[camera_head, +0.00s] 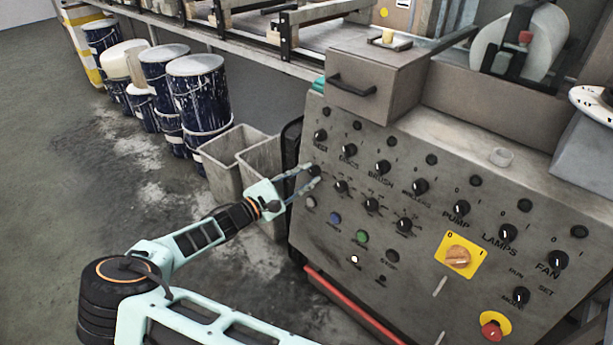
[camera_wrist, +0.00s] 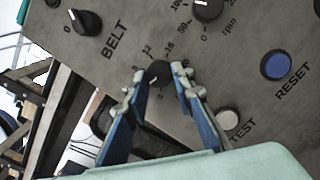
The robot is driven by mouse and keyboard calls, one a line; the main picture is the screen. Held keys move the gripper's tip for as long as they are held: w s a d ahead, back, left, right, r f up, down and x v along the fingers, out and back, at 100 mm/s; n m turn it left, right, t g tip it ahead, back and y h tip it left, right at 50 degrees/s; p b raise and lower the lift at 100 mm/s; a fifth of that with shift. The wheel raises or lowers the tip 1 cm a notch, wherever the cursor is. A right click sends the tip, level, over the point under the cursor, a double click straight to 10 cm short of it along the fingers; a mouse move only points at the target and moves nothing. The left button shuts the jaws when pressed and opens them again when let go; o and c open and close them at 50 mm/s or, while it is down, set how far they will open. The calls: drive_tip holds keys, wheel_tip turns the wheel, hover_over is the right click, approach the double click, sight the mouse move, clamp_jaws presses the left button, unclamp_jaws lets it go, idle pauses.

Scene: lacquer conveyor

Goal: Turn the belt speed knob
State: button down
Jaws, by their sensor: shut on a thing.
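The belt speed knob (camera_wrist: 158,73) is small, round and black, with a number scale around it on the grey panel, below the BELT lettering in the wrist view. My gripper (camera_wrist: 157,84) has its two fingertips on either side of the knob and is shut on it. In the head view the knob (camera_head: 314,170) shows dark at the tips of my gripper (camera_head: 312,176), at the panel's left edge. The fingers partly hide the scale, and I cannot make out the knob's pointer.
The BELT switch (camera_wrist: 84,23), another scaled knob (camera_wrist: 208,8), the white TEST button (camera_wrist: 228,120) and the blue RESET button (camera_wrist: 275,65) are close by. Grey bins (camera_head: 222,156) stand left of the control panel (camera_head: 440,225). Paint drums (camera_head: 198,95) stand behind.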

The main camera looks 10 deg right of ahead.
drive_tip(key=c, duration=1.6)
unclamp_jaws()
drive_tip(key=shift+a, duration=0.1)
drive_tip(key=v, duration=1.2)
